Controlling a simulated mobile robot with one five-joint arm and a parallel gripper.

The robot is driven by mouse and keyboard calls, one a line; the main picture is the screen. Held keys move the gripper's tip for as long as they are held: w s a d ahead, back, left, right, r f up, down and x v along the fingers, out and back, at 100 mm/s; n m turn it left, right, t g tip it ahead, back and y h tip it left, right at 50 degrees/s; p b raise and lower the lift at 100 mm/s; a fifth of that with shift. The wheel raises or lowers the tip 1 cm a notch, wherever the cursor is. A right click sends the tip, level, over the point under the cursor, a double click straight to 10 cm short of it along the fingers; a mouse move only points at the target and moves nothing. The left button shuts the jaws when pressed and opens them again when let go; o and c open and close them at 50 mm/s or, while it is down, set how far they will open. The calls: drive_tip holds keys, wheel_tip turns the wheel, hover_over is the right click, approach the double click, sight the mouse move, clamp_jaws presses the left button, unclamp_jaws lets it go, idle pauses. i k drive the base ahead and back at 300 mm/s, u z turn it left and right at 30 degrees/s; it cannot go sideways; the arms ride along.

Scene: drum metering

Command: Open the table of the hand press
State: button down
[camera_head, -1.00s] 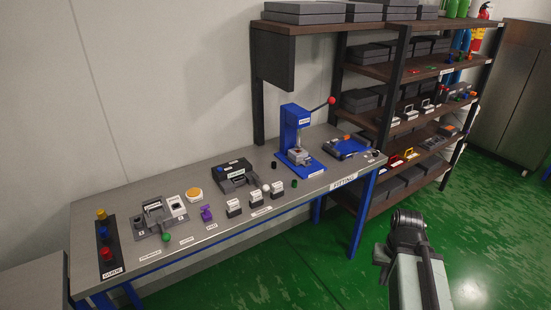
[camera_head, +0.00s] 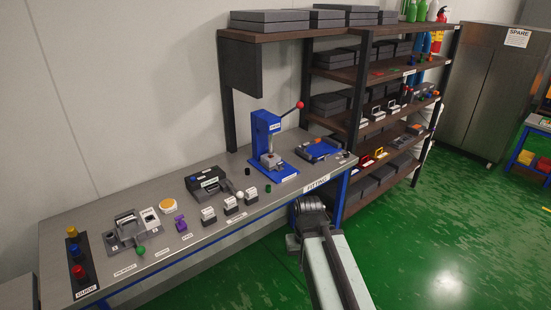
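The hand press (camera_head: 267,133) is a blue upright frame on a blue base, near the right end of the grey bench. Its lever reaches up and right to a red knob (camera_head: 300,104). A small grey table (camera_head: 267,160) sits low in the press, under the head, with a small part on it. Its exact position is too small to tell. My arm rises from the bottom of the picture to a dark joint in front of the bench's front edge, below and right of the press. I cannot make out my gripper's fingers.
A loaded shelf (camera_head: 355,95) stands behind. Green floor is clear at right.

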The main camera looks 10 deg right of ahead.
sight(274, 163)
drive_tip(key=i, duration=0.9)
drive_tip(key=u, duration=0.3)
drive_tip(key=k, duration=0.35)
drive_tip(key=u, duration=0.8)
